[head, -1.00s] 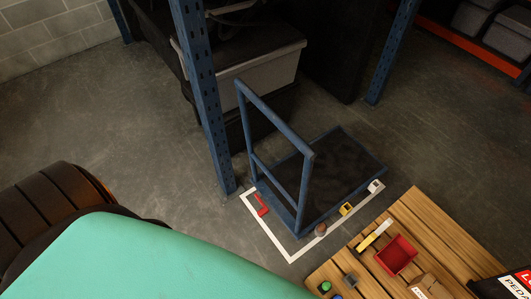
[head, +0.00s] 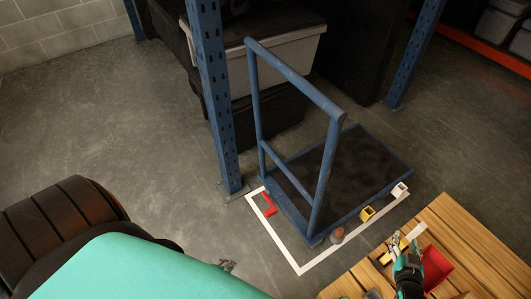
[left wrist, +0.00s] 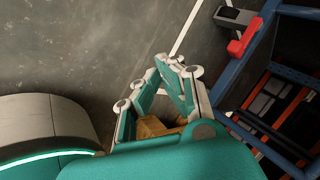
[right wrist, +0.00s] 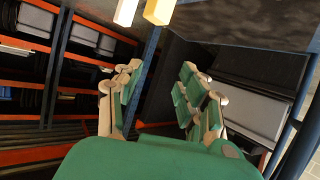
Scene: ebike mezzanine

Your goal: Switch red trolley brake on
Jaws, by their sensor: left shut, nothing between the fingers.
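The red brake (head: 268,204) is a small lever at the near-left corner of a blue trolley (head: 342,180) with a dark deck and upright handle. In the left wrist view the red brake (left wrist: 244,38) shows at upper right, beyond and apart from my left gripper (left wrist: 178,66). That gripper is shut and empty. In the head view only its tip (head: 226,266) shows, below the red brake. My right gripper (head: 408,242) is over the pallet's edge. In the right wrist view its fingers (right wrist: 162,72) are apart and empty.
A yellow brake (head: 367,213) and a white brake (head: 399,189) sit along the trolley's right side, near a brown one (head: 337,234). A blue rack post (head: 215,110) stands left of the trolley. A wooden pallet (head: 450,225) carries a red bin (head: 437,268). Left floor is clear.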

